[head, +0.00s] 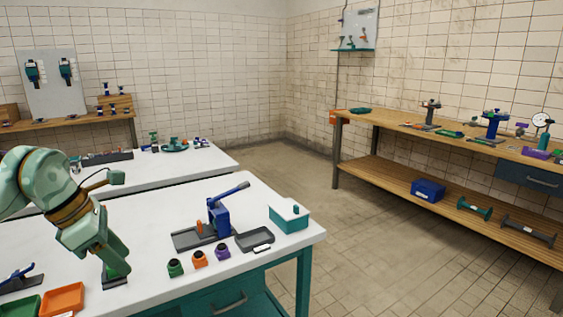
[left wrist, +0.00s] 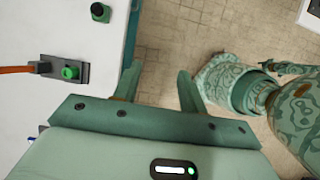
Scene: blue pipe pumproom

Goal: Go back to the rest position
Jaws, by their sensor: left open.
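My left gripper (head: 112,264) hangs at the lower left of the head view, in front of the white workbench (head: 150,225). In the left wrist view its two fingers (left wrist: 158,80) are spread apart with nothing between them. Below them show the bench edge and the tiled floor. A dark plate with a green round part (left wrist: 68,73) lies on the bench to the left of the fingers, apart from them. My right gripper does not show.
A blue lever press (head: 219,215), a grey tray (head: 254,239), a teal box (head: 289,219) and small green, orange and purple parts (head: 199,259) stand on the bench. A wooden bench (head: 460,145) is at right; floor between is clear.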

